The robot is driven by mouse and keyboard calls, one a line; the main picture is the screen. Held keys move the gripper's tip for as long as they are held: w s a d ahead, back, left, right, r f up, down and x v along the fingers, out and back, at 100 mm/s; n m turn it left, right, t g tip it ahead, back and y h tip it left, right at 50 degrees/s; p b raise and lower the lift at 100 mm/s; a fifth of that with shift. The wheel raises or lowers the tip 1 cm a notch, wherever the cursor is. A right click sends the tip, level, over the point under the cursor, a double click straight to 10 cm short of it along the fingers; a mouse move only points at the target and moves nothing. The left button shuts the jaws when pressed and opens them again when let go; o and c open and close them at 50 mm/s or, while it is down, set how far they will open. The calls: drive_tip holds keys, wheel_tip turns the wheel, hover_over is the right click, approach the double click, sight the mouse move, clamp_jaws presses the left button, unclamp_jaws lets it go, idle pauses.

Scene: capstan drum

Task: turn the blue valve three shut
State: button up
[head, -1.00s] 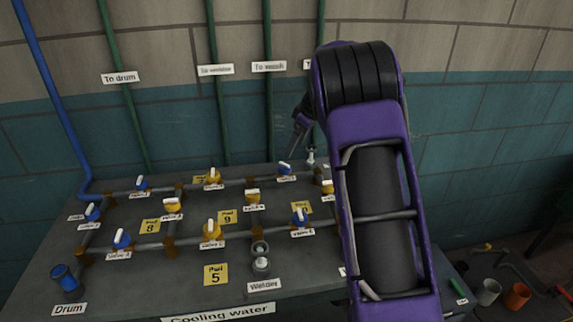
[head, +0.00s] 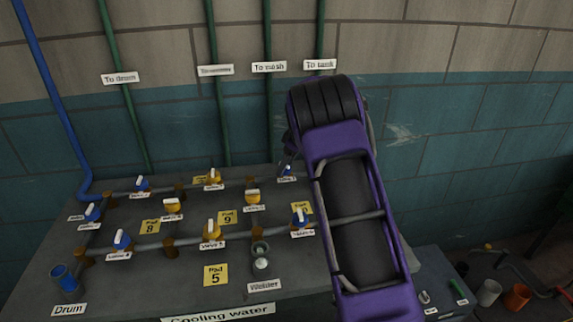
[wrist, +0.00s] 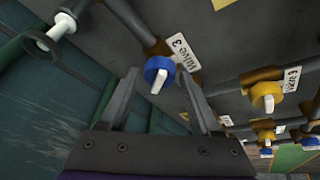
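The blue valve three (wrist: 158,68) is a round blue knob with a white lever, beside a label (wrist: 183,47) reading "Valve 3" in the wrist view. Its lever points toward the bottom of that picture. My gripper (wrist: 159,80) is open, with one finger on each side of the knob in the picture; I cannot tell whether either touches it. In the head view the valve (head: 287,170) is at the back right of the pipe board, partly covered by my arm. My gripper's fingers are mostly hidden there.
A yellow valve (wrist: 266,96) stands on the neighbouring pipe in the wrist view. A metal fitting (wrist: 50,35) projects near the wrist view's top left.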

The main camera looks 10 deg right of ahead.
clamp_jaws()
drive_tip(key=shift+m, duration=0.3)
drive_tip(key=m+h, duration=0.1)
drive_tip(key=m, duration=0.2)
drive_tip(key=shift+a+t+b, duration=0.15)
drive_tip(key=shift+t+b, duration=0.25)
drive_tip(key=shift+a+m+h+p, duration=0.1)
drive_tip(key=shift+m+h+p, duration=0.7)
drive_tip(key=shift+m, duration=1.2)
drive_tip(key=shift+o, duration=1.8)
unclamp_jaws()
